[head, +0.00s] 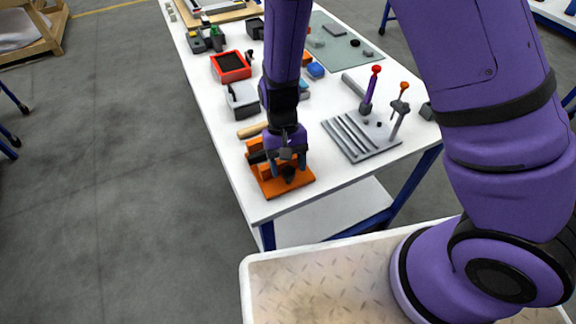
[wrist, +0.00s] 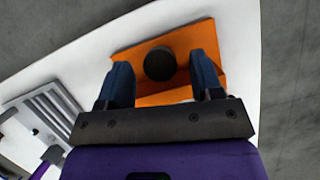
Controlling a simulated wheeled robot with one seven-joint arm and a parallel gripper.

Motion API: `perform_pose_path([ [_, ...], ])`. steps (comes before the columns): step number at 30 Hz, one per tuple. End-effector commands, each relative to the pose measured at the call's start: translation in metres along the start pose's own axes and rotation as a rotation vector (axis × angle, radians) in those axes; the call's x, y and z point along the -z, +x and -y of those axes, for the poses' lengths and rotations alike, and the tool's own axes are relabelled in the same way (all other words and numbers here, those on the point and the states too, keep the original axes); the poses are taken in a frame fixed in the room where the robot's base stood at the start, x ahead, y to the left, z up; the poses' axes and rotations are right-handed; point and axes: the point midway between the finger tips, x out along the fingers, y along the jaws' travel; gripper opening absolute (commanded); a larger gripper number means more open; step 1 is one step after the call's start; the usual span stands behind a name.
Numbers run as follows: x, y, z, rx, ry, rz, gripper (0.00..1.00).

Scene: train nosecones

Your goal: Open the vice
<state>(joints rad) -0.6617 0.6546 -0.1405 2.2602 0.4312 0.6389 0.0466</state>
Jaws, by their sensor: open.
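The orange vice (head: 299,187) sits at the near left corner of the white table. In the wrist view, its orange body (wrist: 190,40) fills the middle, with a round black knob (wrist: 160,64) on it. My gripper (head: 285,165) is over the vice. In the wrist view, the two blue fingers of my gripper (wrist: 162,75) are apart, one on each side of the knob. I cannot tell whether they touch it. My wrist and fingers hide part of the vice in the head view, including most of its jaws.
A grey slotted plate (head: 362,140) with upright tools stands to the right of the vice. A wooden handle (head: 252,130) lies just behind the vice. A grey box (head: 242,99) and a red tray (head: 231,66) stand farther back. The table edge is close to the vice.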

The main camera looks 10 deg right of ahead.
Motion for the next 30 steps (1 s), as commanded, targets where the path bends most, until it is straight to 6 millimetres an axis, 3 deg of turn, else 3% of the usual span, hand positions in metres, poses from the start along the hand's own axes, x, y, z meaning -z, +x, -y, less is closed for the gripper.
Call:
perform_pose_path([
  [12,0.0000,0.0079,-0.0001,0.000,0.000,-0.001,0.60],
  [18,0.0000,0.0078,-0.0001,0.000,0.000,-0.001,0.14],
  [30,0.0000,0.0076,0.0003,-0.026,-0.064,-0.001,0.12],
])
